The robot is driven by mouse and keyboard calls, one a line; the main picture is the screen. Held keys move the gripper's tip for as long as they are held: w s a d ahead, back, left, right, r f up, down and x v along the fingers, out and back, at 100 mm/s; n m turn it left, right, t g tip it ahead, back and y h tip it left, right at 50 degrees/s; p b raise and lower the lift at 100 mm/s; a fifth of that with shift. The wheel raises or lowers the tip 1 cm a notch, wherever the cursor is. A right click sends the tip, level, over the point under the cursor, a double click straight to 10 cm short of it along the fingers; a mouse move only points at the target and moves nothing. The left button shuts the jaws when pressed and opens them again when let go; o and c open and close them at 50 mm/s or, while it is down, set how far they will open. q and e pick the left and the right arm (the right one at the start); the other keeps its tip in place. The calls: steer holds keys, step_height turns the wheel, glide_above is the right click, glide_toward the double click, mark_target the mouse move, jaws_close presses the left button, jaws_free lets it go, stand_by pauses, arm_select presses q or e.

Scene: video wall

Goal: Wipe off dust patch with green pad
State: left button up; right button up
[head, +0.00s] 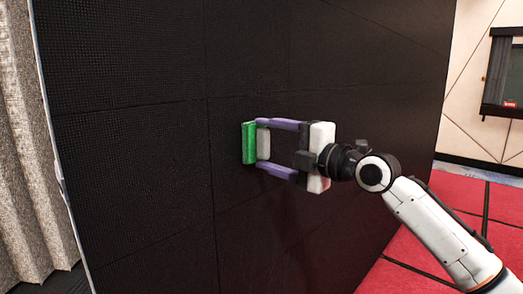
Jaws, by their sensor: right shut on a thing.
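A green pad (249,143) with a pale grey back block is in front of the black video wall (130,150), near the middle of the view. Its green face is turned to the wall. It looks touching or very close to the panel; I cannot tell which. My right gripper (263,143), with purple fingers, is shut on the pad's grey block, one finger above and one below. I see no dust patch on the visible panels; it may be hidden behind the pad or gripper, or too faint to see. My left gripper is not in view.
The wall has thin seams between its panels. A beige curtain (28,130) hangs at the left. Red floor tiles (458,200) lie to the right, and a dark screen (505,75) is on the pale far wall.

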steer(key=shift+w+d+b, duration=1.3)
steer(key=shift+w+d, duration=0.5)
steer(key=shift+w, duration=0.05)
steer(key=shift+s+a+p, duration=1)
steer(key=shift+s+a, duration=1.5)
steer(key=shift+s+a+p, duration=0.75)
steer(key=shift+s+a, duration=1.05)
steer(key=shift+d, duration=0.1)
steer(key=shift+p+v, duration=0.35)
steer(key=shift+v, duration=2.6)
